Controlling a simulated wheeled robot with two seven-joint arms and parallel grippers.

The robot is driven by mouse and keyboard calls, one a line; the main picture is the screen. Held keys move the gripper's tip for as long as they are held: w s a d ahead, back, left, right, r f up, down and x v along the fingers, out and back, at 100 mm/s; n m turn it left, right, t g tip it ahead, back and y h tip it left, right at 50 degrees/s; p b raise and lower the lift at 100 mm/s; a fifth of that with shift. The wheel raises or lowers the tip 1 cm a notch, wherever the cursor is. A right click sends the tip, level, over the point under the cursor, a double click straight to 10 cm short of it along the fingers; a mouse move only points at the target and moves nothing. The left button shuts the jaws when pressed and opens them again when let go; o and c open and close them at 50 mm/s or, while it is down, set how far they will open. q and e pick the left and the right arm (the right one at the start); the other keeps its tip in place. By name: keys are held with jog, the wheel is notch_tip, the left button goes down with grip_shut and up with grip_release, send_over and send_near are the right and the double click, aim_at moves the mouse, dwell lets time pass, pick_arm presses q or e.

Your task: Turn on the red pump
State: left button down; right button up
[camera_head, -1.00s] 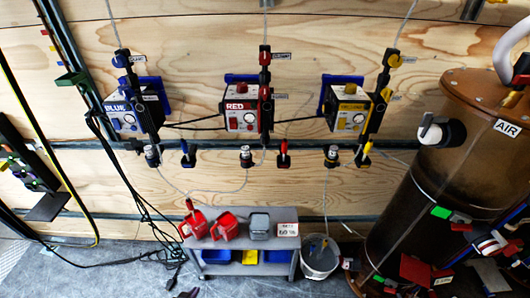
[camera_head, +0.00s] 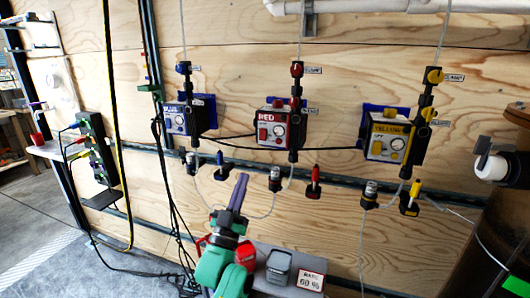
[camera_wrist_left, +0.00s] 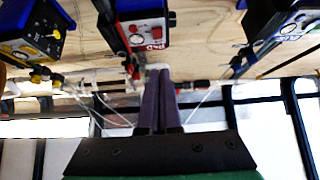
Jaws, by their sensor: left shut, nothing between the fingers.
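The red pump (camera_head: 272,126), a white box with a red "RED" label, a small red switch and a round dial, is mounted on the plywood wall in the middle of the head view. It also shows at top centre of the left wrist view (camera_wrist_left: 151,17), looking upside down. My left gripper (camera_head: 241,178) has purple fingers pressed together, empty, pointing up. It is below and left of the red pump in the head view, apart from it. In the left wrist view the shut fingers (camera_wrist_left: 160,75) point towards the red pump. My right gripper is not in view.
The blue pump (camera_head: 178,120) is left of the red one and the yellow pump (camera_head: 386,136) right. Valves, thin tubes and black cables run along the wall. A grey shelf (camera_head: 262,290) with a red container (camera_head: 246,252) and a grey container (camera_head: 279,264) stands below.

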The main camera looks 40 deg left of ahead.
aim_at(263, 135)
pick_arm(q)
jog(key=x, duration=0.4)
jog(key=w+f+p+x, duration=0.1)
jog(key=x, duration=0.3)
jog(key=f+p+x, duration=0.1)
jog(key=x, duration=0.3)
jog(key=shift+w+a+r, duration=0.15)
jog(key=shift+w+a, duration=0.05)
jog(key=shift+w, duration=0.35)
jog(key=shift+w+a, duration=0.1)
jog(key=shift+w, duration=0.05)
